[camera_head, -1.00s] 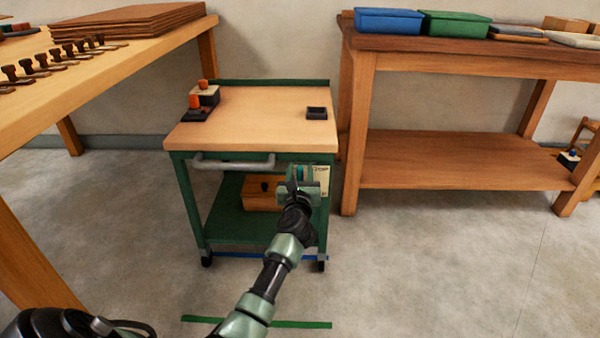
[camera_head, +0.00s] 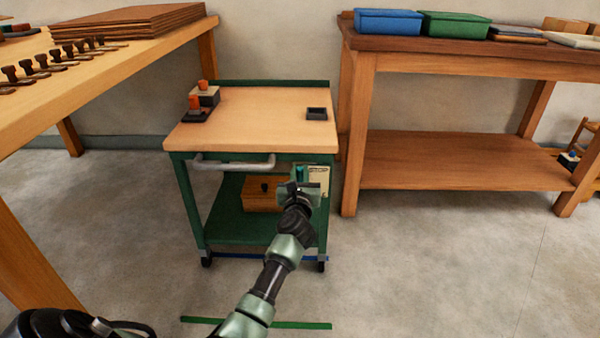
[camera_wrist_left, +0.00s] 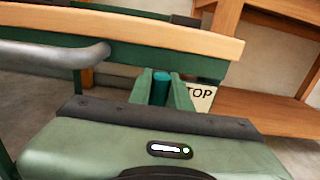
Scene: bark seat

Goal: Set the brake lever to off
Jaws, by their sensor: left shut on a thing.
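The brake lever is on the cart's front right, with a teal grip (camera_head: 300,173) next to a cream label plate (camera_head: 324,180). My left gripper (camera_head: 300,186) is at the lever, in front of the cart (camera_head: 245,110). In the left wrist view, the teal grip (camera_wrist_left: 160,86) stands between the two green fingers (camera_wrist_left: 161,95), which are shut on it. The letters "TOP" show on the plate (camera_wrist_left: 202,97) to the right. The lower part of the lever is hidden behind my gripper. My right gripper is not in view.
A grey handle bar (camera_head: 232,164) sticks out from the cart's front, left of my gripper. A wooden box (camera_head: 262,193) sits on the lower shelf. Workbenches stand left (camera_head: 100,62) and right (camera_head: 450,165). A green floor stripe (camera_head: 300,325) lies in front.

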